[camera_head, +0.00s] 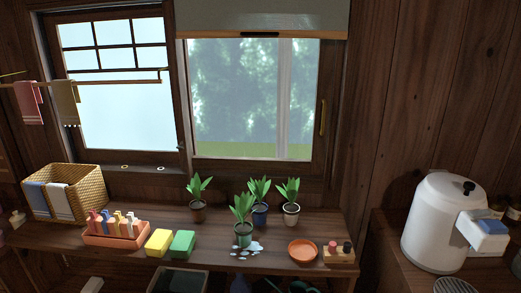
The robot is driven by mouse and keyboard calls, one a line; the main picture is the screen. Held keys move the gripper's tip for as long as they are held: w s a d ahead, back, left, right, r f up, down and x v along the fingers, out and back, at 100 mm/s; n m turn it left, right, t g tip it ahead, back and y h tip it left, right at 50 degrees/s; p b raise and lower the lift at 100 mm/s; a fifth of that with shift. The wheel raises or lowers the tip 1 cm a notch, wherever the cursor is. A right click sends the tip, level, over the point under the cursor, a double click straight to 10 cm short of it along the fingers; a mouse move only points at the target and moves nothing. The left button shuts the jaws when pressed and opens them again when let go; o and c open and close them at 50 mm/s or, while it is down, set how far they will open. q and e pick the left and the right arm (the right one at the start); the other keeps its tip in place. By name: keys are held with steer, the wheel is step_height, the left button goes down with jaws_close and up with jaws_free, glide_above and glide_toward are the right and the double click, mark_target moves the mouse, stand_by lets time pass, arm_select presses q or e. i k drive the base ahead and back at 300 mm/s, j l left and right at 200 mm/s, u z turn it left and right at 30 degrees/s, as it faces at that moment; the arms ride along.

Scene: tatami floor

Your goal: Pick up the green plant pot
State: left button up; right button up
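The green plant pot (243,236) stands upright near the front edge of the wooden counter, with a leafy green plant (242,207) in it. A patch of white and grey pebble-like bits lies on the counter beside its right side. Three other potted plants stand behind it: a brown pot (198,212) at the back left, a blue pot (259,214) just behind to the right, and a white pot (290,217) at the back right. Neither of my grippers shows in the head view.
On the counter (180,217), a green block (182,244), yellow block (157,242), orange tray (115,240) of bottles and wicker basket (91,183) stand left. An orange saucer (302,251) and wooden holder (339,253) stand right. A white appliance (433,222) is far right.

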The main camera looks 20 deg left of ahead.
mark_target(243, 230)
steer(key=u, duration=1.8)
steer(key=k+l+z, duration=0.25)
steer(key=l, duration=0.15)
steer(key=l+z, duration=0.25)
steer(key=l, duration=0.2)
steer(key=k+l+z, duration=0.25)
steer(key=l, duration=0.2)
steer(key=l+z, duration=0.3)
steer(key=l, duration=0.15)
